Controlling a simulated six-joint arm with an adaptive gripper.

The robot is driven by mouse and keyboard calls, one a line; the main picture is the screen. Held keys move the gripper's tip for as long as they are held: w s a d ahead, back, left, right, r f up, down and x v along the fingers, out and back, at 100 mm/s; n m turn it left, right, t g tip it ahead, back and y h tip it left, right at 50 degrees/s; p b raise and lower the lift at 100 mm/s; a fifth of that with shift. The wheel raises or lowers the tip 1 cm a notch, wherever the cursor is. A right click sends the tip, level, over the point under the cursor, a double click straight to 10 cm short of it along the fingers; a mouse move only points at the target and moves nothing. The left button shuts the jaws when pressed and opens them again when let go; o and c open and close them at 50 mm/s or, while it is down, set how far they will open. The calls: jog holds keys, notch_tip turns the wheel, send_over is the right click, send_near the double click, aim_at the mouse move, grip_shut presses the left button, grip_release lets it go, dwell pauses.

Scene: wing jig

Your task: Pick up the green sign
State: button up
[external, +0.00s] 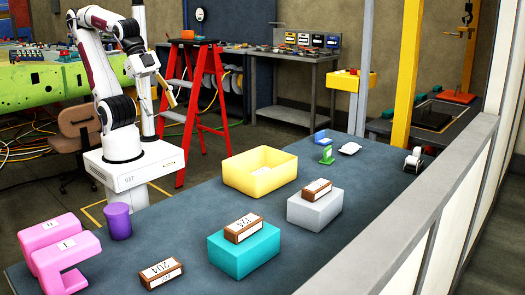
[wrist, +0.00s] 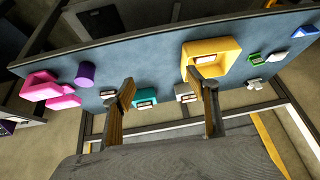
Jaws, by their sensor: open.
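The small green sign (external: 326,154) stands on the far part of the blue-grey table, beside a blue piece (external: 321,137) and a white rounded object (external: 349,148). In the wrist view, the green sign (wrist: 254,57) is small at the right, past the yellow bin. My gripper (external: 170,97) is raised high, off the table's left side and far from the sign. In the wrist view, its two fingers (wrist: 161,82) are spread wide with nothing between them.
A yellow bin (external: 260,184) stands between my arm and the sign. A grey box (external: 315,213) and a teal box (external: 244,256) each carry a labelled brown block. A purple cup (external: 118,221) and pink blocks (external: 62,262) are near left. A low wall (external: 425,220) borders the right.

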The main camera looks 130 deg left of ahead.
jog(key=w+a+r+n+t+y, duration=0.1)
jog(key=w+a+n+t+y, duration=0.3)
jog(key=w+a, duration=2.15)
jog(key=w+a+f+m, duration=0.2)
jog(key=a+f, duration=0.2)
jog(key=a, duration=0.6)
jog(key=t+h, duration=0.2)
jog(key=t, duration=0.1)
send_near(327, 155)
jog(key=a, duration=0.2)
jog(key=w+a+r, duration=0.1)
jog(key=shift+w, duration=0.1)
jog(key=shift+f+m, duration=0.3)
jog(key=shift+f, duration=0.15)
jog(key=shift+x, duration=1.2)
